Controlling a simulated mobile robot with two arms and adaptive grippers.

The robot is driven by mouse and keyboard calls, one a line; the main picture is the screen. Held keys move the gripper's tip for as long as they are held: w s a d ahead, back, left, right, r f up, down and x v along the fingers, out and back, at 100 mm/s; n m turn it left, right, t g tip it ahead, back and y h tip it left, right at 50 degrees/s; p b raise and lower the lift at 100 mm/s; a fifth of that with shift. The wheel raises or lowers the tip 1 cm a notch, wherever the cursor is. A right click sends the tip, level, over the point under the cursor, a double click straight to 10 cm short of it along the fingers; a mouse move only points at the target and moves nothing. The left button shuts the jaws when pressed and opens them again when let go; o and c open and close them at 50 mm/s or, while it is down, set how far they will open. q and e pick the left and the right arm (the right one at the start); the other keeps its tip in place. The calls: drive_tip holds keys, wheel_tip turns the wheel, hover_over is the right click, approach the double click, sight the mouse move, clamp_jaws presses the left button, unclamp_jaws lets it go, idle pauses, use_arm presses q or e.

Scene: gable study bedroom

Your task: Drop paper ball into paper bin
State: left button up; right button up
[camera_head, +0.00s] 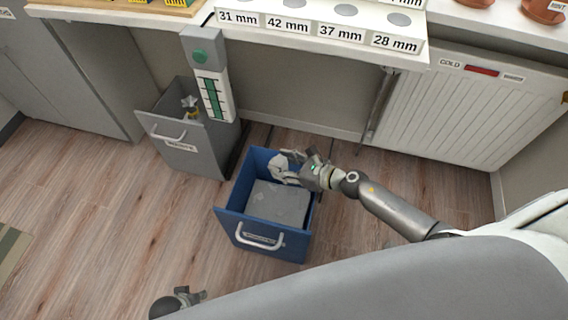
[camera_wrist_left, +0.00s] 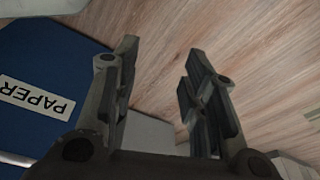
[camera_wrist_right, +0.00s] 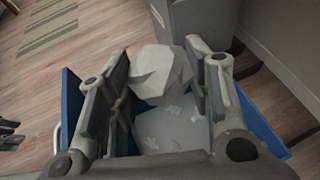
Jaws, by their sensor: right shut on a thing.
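The crumpled paper ball (camera_head: 279,166) is pale grey-white and sits between the fingers of my right gripper (camera_head: 293,167), over the blue bin. In the right wrist view the paper ball (camera_wrist_right: 160,73) is between the two fingers of the right gripper (camera_wrist_right: 163,82). The blue paper bin (camera_head: 234,221) is an open pulled-out drawer on the floor with a grey surface inside. Its "PAPER" label (camera_wrist_left: 36,97) shows in the left wrist view. My left gripper (camera_head: 190,294) is low at the bottom of the head view; in the left wrist view its fingers (camera_wrist_left: 158,75) are apart with nothing between them.
A grey bin (camera_head: 172,150) with things inside stands behind and left of the blue bin. A grey post (camera_head: 211,90) with a green scale rises beside it. The white desk (camera_head: 330,40) overhangs the back. A radiator (camera_head: 480,110) is at right. Wooden floor (camera_head: 120,220) at left is clear.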

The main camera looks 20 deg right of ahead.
wheel_tip(320, 180, down, 3)
drive_tip(key=shift+b, duration=1.25)
use_arm(q)
wheel_tip(320, 180, up, 18)
drive_tip(key=w+t+b, duration=0.1)
drive_tip(key=b, duration=0.1)
drive_tip(key=shift+w, duration=0.3)
use_arm(e)
drive_tip(key=shift+f, duration=1.35)
use_arm(q)
drive_tip(key=shift+f, duration=0.1)
use_arm(e)
drive_tip(key=o, duration=0.8)
drive_tip(key=shift+o, duration=0.2)
drive_tip(key=v, duration=1.2)
